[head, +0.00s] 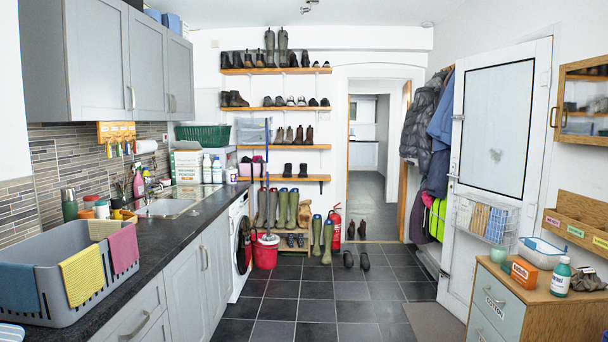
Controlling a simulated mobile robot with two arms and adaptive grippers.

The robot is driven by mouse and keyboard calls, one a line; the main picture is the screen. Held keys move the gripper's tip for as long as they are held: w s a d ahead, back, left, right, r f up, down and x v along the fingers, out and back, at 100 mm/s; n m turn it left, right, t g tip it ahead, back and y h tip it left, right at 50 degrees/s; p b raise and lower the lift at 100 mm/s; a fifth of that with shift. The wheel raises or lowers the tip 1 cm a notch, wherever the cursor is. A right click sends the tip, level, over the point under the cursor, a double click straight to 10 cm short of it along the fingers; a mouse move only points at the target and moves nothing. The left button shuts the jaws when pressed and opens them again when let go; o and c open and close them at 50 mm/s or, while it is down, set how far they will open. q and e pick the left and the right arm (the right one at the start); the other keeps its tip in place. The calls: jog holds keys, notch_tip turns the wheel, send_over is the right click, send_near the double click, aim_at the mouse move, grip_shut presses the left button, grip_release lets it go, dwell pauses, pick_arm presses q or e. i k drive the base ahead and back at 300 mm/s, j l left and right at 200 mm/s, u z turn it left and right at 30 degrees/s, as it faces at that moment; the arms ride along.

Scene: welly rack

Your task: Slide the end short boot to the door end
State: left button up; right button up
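Wooden wall shelves stand left of the doorway (377,150). Short dark boots (287,170) sit on the lowest wall shelf (318,178), with bare board at its right, door end. Brown ankle boots (309,135) stand on the shelf above, near its middle and right. More short dark boots (237,60) are at the left of the top shelf (262,71). A pair of dark short footwear (364,261) is on the floor. I cannot tell which one is the end short boot. Neither gripper is in view.
Tall green wellies (316,236) stand on and before a low rack, with a red bucket (266,251) and red extinguisher (336,229) nearby. A counter (178,207) lines the left; a wooden cabinet (552,308) stands right. Tiled floor between is mostly clear.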

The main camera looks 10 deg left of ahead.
aim_at(303, 174)
jog(key=u, duration=0.2)
jog(key=i+u, duration=0.2)
jog(key=i, duration=6.55)
jog(key=i+z, duration=0.15)
jog(key=i, duration=0.75)
jog(key=i+j+z, duration=0.1)
jog(key=i, duration=0.8)
jog(key=j, duration=0.1)
